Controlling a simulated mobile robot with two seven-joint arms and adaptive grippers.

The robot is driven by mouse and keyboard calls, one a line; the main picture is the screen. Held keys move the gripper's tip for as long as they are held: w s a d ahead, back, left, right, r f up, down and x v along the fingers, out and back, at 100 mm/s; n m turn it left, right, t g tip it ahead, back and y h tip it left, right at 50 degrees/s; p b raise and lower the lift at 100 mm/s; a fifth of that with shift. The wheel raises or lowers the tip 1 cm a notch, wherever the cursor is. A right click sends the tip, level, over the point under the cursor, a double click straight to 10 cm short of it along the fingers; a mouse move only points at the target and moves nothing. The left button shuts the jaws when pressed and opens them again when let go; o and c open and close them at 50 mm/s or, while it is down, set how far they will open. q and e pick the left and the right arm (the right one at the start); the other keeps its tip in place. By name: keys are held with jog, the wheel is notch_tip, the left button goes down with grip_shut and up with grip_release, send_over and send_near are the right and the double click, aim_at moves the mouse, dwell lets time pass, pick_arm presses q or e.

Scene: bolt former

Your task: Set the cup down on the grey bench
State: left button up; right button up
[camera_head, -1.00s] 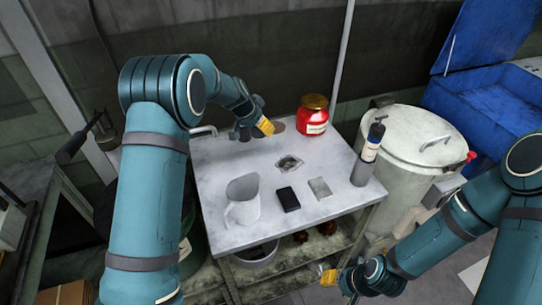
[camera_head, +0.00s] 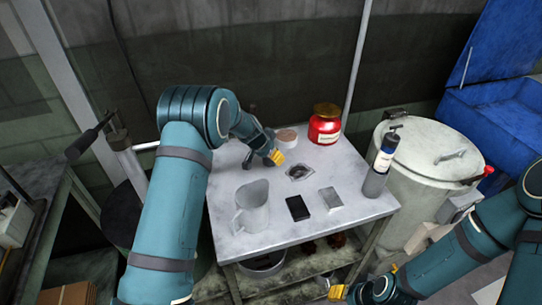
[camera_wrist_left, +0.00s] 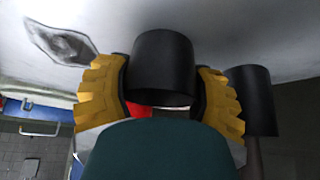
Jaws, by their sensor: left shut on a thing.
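The cup (camera_wrist_left: 165,62) looks like a dark cylinder in the left wrist view. My left gripper (camera_wrist_left: 163,92) is shut on it, with a yellow finger at each side. In the head view my left gripper (camera_head: 268,158) is low over the back left part of the grey bench (camera_head: 335,170). It hides most of the cup there. I cannot tell whether the cup touches the bench. My right gripper (camera_head: 345,288) is at the bottom, in front of the bench, and its opening is unclear.
A grey jug (camera_head: 252,207), black block (camera_head: 298,208), grey block (camera_head: 330,198), bottle (camera_head: 377,180), red jar (camera_head: 324,126) and small pot (camera_head: 287,138) stand on the bench. Another dark cylinder (camera_wrist_left: 250,100) shows beside my left gripper. Bare bench lies around the drain (camera_head: 300,172).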

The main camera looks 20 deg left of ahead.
pick_arm(q)
jog(key=shift+f, duration=0.15)
jog(key=o, duration=1.3)
jog(key=shift+r, duration=0.45)
jog(key=p+v, duration=0.1)
jog(key=v, duration=1)
jog(key=shift+s+a+r+p, duration=0.1)
jog(key=shift+s+r+p, duration=0.05)
jog(key=shift+s+p, duration=0.15)
